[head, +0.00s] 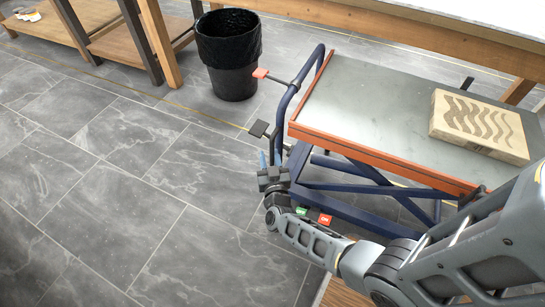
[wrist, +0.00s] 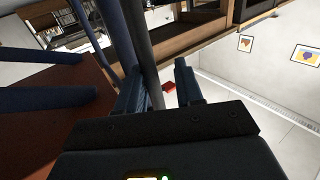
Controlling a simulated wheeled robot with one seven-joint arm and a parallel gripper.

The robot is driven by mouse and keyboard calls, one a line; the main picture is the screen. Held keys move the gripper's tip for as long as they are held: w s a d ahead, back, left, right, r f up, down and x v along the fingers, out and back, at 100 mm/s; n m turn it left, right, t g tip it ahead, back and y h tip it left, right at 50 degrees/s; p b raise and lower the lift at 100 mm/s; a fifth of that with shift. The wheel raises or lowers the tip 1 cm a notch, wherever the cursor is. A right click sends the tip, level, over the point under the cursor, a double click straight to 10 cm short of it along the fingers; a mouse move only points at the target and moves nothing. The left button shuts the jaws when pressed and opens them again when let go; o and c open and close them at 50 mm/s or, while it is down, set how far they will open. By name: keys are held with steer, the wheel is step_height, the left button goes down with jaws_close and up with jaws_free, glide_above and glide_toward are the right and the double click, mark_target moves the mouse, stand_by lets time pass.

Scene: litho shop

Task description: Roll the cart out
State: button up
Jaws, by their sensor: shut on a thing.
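The cart is a lift table with a grey top (head: 375,95), an orange-red edge and a blue crossed-leg frame (head: 345,188). Its blue push handle (head: 283,105) rises at the left end. My gripper (head: 269,160) is at the near, lower part of this handle. A pale block with wavy dark grooves (head: 448,104) lies on the cart top, toward the right.
A black bin (head: 228,65) stands behind the handle, close to the cart's left end. A wooden workbench (head: 430,37) runs behind the cart. Low wooden shelving (head: 125,42) is at the back left. The tiled floor (head: 130,190) to the left is clear.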

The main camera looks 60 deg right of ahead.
steer(key=shift+o, duration=1.2)
steer(key=shift+w, duration=0.2)
steer(key=shift+s+d, duration=0.1)
steer(key=shift+s, duration=0.15)
steer(key=p+v, duration=0.1)
steer(key=v, duration=0.6)
steer(key=shift+s+a, duration=0.2)
steer(key=shift+a, duration=0.1)
steer(key=shift+a, duration=0.1)
